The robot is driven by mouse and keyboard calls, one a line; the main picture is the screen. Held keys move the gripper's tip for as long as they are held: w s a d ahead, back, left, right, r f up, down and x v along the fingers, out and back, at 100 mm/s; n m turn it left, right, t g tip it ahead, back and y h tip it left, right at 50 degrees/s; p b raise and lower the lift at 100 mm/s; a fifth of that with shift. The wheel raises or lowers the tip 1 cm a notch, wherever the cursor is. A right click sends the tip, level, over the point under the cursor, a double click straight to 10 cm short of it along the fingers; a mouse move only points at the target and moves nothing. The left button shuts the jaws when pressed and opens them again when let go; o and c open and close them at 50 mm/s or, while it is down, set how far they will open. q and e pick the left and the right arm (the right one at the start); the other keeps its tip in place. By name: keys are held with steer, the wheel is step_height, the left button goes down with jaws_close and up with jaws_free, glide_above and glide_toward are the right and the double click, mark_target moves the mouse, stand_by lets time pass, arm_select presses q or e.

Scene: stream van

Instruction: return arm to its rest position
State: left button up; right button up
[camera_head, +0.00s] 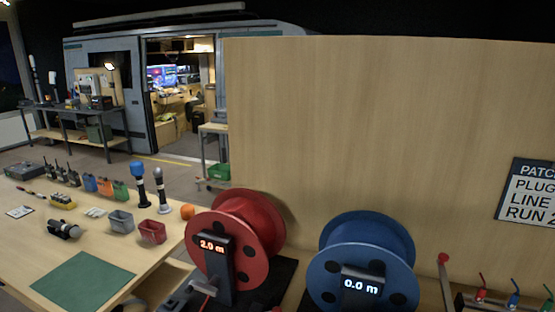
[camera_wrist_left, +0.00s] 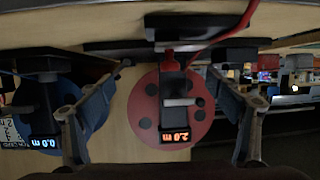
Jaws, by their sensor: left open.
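My left gripper (camera_wrist_left: 170,72) shows in the left wrist view with its two fingers spread wide and nothing between them. Beyond the fingers is the red cable reel (camera_wrist_left: 172,108), whose display reads 2.0 m; this view looks upside down. The red reel (camera_head: 258,228) also stands at the middle of the head view. I cannot clearly make out either gripper in the head view. My right gripper is in neither view.
A blue reel (camera_head: 368,250) reading 0.0 m stands right of the red one, before a tall wooden panel (camera_head: 390,130). A table with a green mat (camera_head: 82,282), grey bin (camera_head: 121,221), red bin (camera_head: 152,232) and microphones (camera_head: 139,185) is at left. A red-knobbed lever (camera_head: 443,262) stands at right.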

arm_select(q)
steer(key=s+d+f+n+g+y, duration=0.15)
steer(key=s+g, duration=0.35)
steer(key=s, duration=0.7)
steer(key=s+f+g+y, duration=0.15)
steer(key=s+g, duration=0.35)
steer(key=s, duration=0.8)
step_height(320, 180, down, 25)
steer(key=s+g, duration=0.1)
steer(key=s, duration=0.1)
steer(key=s+a+f+g+y, duration=0.1)
steer(key=s+a+f, duration=0.2)
steer(key=s+f, duration=1.4)
steer(key=shift+s+a+m+g, duration=0.15)
steer(key=shift+s+m+g, duration=0.1)
steer(key=shift+m+g, duration=0.1)
